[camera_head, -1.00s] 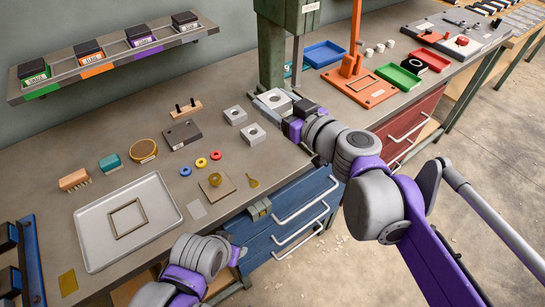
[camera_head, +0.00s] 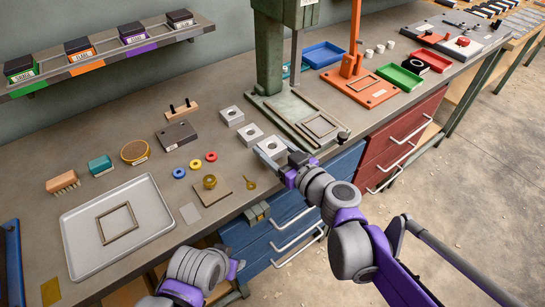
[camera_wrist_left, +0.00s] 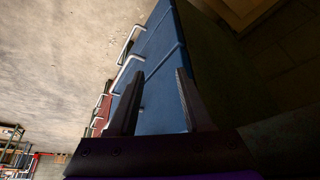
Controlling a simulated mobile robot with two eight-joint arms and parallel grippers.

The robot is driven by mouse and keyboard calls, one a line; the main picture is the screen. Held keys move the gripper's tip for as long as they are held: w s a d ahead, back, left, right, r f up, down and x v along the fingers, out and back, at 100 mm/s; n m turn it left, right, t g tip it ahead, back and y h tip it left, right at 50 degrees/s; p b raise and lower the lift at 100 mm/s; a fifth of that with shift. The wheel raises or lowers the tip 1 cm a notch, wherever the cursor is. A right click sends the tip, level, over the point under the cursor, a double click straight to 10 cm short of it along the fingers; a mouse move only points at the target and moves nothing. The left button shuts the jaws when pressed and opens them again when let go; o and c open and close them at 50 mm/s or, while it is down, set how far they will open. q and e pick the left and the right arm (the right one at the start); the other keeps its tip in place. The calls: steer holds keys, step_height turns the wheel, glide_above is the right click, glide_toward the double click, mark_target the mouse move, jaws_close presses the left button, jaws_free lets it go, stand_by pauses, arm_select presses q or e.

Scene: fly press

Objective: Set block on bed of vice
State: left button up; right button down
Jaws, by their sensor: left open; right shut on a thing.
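A grey block with a round hole (camera_head: 271,148) is between the fingers of my right gripper (camera_head: 277,158), in front of the press. I cannot tell whether it touches the bench. A small olive-green vice (camera_head: 257,212) sits at the bench's front edge, nearer than the held block and apart from it.
Two similar blocks (camera_head: 250,134) (camera_head: 232,115) stand left of the held one. The green press bed (camera_head: 297,112) is empty but for a flat frame outline. A brown plate (camera_head: 214,190) with a brass piece, washers and a grey tray (camera_head: 148,246) lie left of the vice.

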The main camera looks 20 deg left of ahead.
mark_target(272, 157)
steer(key=shift+f, duration=1.4)
steer(key=shift+f, duration=0.2)
steer(key=shift+c, duration=0.2)
jaws_free()
steer(key=shift+f+b, duration=0.1)
steer(key=shift+b, duration=0.25)
steer(key=p+v, duration=0.1)
steer(key=v, duration=1)
steer(key=shift+f+p, duration=0.35)
steer(key=shift+p, duration=0.05)
steer(key=shift+w, duration=0.15)
